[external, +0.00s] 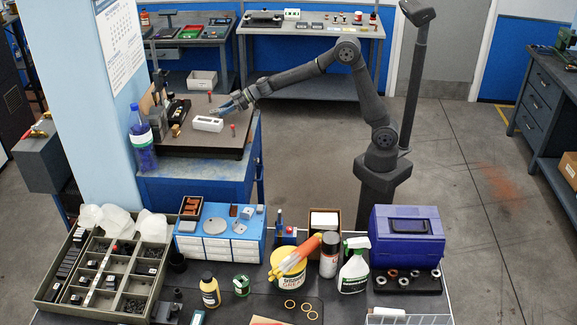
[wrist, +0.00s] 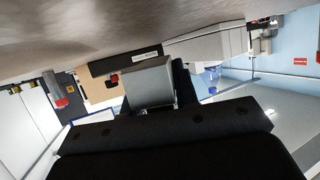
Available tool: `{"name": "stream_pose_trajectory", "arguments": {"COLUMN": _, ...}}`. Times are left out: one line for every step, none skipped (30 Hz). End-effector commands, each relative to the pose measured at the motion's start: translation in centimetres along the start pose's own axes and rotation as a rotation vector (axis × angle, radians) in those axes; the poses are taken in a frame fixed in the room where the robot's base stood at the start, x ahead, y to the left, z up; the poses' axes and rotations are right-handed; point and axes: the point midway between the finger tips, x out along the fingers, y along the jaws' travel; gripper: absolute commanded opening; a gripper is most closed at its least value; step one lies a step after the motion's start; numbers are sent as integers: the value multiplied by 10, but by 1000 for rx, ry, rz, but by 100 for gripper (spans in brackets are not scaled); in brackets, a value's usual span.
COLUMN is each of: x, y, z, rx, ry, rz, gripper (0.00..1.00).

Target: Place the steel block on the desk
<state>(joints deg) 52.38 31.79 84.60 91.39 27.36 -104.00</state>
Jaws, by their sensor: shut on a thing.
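In the wrist view a plain grey block, the steel block (wrist: 149,83), sits between the dark jaws of my gripper (wrist: 152,100). In the external view my gripper (external: 229,108) is at the far left end of my outstretched arm, low over the dark board on the blue cabinet (external: 190,188). It is shut on the steel block, which is too small and covered there to make out clearly. A grey-brown surface fills the top of the wrist view, close to the block. I cannot tell whether they touch.
A white block with holes (external: 208,124) lies on the board just left of my gripper. A small red-topped post (external: 233,128) stands close by. A blue bottle (external: 140,135) and a pillar stand to the left. The front bench is crowded with a sorting tray (external: 45,297), bottles and a blue toolbox (external: 407,235).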

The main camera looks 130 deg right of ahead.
Motion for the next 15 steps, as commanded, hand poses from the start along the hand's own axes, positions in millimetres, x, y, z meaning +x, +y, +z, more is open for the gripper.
{"name": "stream_pose_trajectory", "arguments": {"x": 3, "y": 0, "z": 6, "rx": 2, "ry": 0, "rz": -1, "gripper": 0}}
{"name": "stream_pose_trajectory", "arguments": {"x": 4, "y": 0, "z": 9, "rx": 2, "ry": 0, "rz": -1, "gripper": 0}}
{"name": "stream_pose_trajectory", "arguments": {"x": 5, "y": 0, "z": 12, "rx": 1, "ry": 1, "rz": 0, "gripper": 0}}
{"name": "stream_pose_trajectory", "arguments": {"x": 6, "y": 0, "z": 13, "rx": 1, "ry": 2, "rz": 0, "gripper": 0}}
{"name": "stream_pose_trajectory", "arguments": {"x": 6, "y": 0, "z": 14, "rx": 0, "ry": 2, "rz": 0, "gripper": 0}}
{"name": "stream_pose_trajectory", "arguments": {"x": 6, "y": 0, "z": 15, "rx": -1, "ry": 2, "rz": 0, "gripper": 0}}
{"name": "stream_pose_trajectory", "arguments": {"x": 6, "y": 0, "z": 15, "rx": -1, "ry": 3, "rz": 0, "gripper": 0}}
{"name": "stream_pose_trajectory", "arguments": {"x": 6, "y": 0, "z": 15, "rx": -1, "ry": 3, "rz": 0, "gripper": 0}}
{"name": "stream_pose_trajectory", "arguments": {"x": 6, "y": 0, "z": 15, "rx": -1, "ry": 3, "rz": 0, "gripper": 0}}
{"name": "stream_pose_trajectory", "arguments": {"x": 6, "y": 0, "z": 15, "rx": -1, "ry": 3, "rz": 0, "gripper": 0}}
{"name": "stream_pose_trajectory", "arguments": {"x": 6, "y": 0, "z": 15, "rx": -1, "ry": 3, "rz": 0, "gripper": 0}}
{"name": "stream_pose_trajectory", "arguments": {"x": 6, "y": 0, "z": 15, "rx": -1, "ry": 3, "rz": 0, "gripper": 0}}
{"name": "stream_pose_trajectory", "arguments": {"x": 6, "y": 0, "z": 15, "rx": -1, "ry": 3, "rz": 0, "gripper": 0}}
{"name": "stream_pose_trajectory", "arguments": {"x": 6, "y": 0, "z": 15, "rx": -1, "ry": 3, "rz": 0, "gripper": 0}}
{"name": "stream_pose_trajectory", "arguments": {"x": 7, "y": 0, "z": 16, "rx": 0, "ry": 3, "rz": 0, "gripper": 0}}
